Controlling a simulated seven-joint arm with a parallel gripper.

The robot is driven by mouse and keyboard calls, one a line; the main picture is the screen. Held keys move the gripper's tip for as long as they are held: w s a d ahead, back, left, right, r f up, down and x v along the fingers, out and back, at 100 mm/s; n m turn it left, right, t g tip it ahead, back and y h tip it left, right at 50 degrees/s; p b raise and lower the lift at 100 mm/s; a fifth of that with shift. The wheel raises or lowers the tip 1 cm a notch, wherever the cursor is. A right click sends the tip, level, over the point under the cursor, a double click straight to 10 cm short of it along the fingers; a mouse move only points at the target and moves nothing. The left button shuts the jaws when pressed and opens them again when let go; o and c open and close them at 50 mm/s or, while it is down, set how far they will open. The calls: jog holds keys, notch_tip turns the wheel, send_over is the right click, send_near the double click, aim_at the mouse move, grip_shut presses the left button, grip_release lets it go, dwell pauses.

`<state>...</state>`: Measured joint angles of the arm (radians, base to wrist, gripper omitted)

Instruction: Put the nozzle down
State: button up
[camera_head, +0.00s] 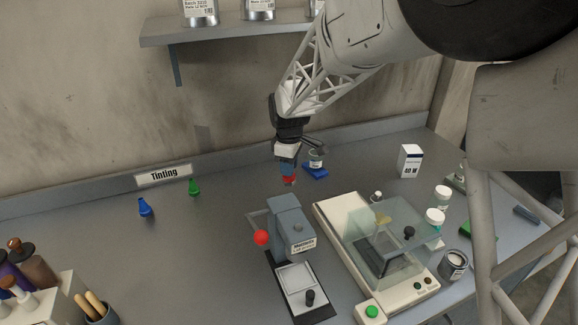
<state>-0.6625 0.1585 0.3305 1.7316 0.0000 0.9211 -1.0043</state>
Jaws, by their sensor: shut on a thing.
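A blue nozzle (145,208) and a green nozzle (194,187) stand on the bench at the left, below the Tinting sign (164,175).
A grey-blue device with a red ball knob (261,237) stands just below my gripper. A balance with a clear cover (390,235) is to its right. A small jar on a blue base (315,167) is close behind. Bench around the blue and green nozzles is clear.

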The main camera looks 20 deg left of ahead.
jog(key=shift+r, duration=0.1)
dwell(0.3)
notch_tip(320, 180, up, 11)
jog(key=w+d, duration=0.3)
jog(key=d, duration=3)
jog(key=s+d+m, duration=0.1)
jog(key=s+d, duration=0.4)
jog(key=d, duration=0.7)
jog(key=s+d, duration=0.4)
jog(key=d, duration=0.7)
notch_tip(320, 180, down, 14)
jog(key=shift+w, duration=0.2)
jog(key=w+d+f, duration=0.1)
jog(key=w+d, duration=0.1)
jog(key=w, duration=1.3)
jog(key=shift+w+f, duration=0.3)
